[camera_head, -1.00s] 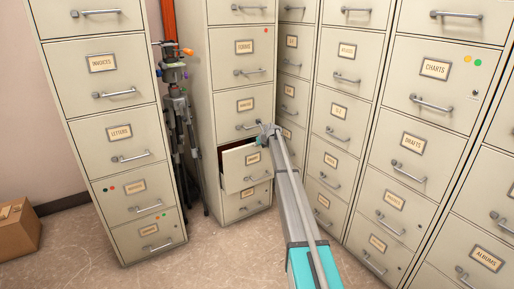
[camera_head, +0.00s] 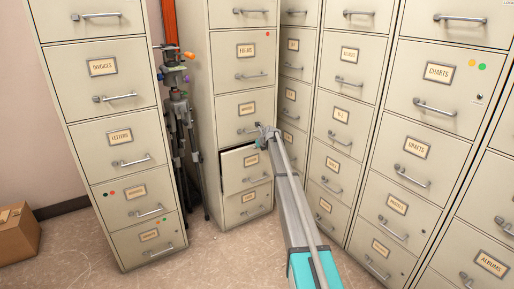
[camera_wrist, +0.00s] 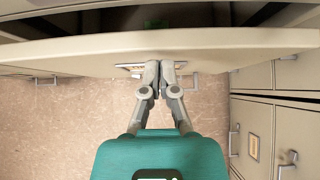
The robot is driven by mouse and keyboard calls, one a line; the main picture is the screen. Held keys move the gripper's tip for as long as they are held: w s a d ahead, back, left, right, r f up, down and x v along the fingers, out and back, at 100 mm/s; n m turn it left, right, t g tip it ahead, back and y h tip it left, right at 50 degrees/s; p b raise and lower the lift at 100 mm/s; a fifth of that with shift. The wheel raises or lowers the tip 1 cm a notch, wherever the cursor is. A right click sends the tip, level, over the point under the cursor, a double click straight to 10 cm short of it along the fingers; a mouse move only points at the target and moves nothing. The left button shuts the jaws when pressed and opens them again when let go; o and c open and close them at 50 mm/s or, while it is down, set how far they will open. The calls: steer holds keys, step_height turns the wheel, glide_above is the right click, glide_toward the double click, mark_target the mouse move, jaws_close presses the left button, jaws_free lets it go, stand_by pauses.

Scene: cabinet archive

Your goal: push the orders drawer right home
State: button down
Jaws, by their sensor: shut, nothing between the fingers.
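One drawer (camera_head: 234,180) stands part way out of the middle cabinet (camera_head: 202,90), second from the bottom; its label is too small to read. A narrow dark gap shows along its left side. In the wrist view its broad beige front (camera_wrist: 75,52) crosses the picture, with the label holder beside my fingers. My gripper (camera_head: 264,134) is at the top right of this front. In the wrist view my gripper (camera_wrist: 159,68) is shut and empty, its fingertips against or very near the front. Part of the drawer's handle shows behind the right finger.
A cabinet with an invoices drawer (camera_head: 103,67) stands at the left, and a folded tripod (camera_head: 180,125) fills the gap between. More cabinets (camera_head: 338,122) stand close on the right, their drawers shut. A cardboard box (camera_head: 17,235) lies at far left. The floor in front is clear.

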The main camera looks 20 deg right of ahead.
steer(key=s+d+f+p+v, duration=0.1)
steer(key=p+v, duration=0.5)
steer(key=v, duration=0.6)
steer(key=shift+s+f+p, duration=0.2)
steer(key=shift+s+p, duration=0.1)
steer(key=shift+p, duration=0.1)
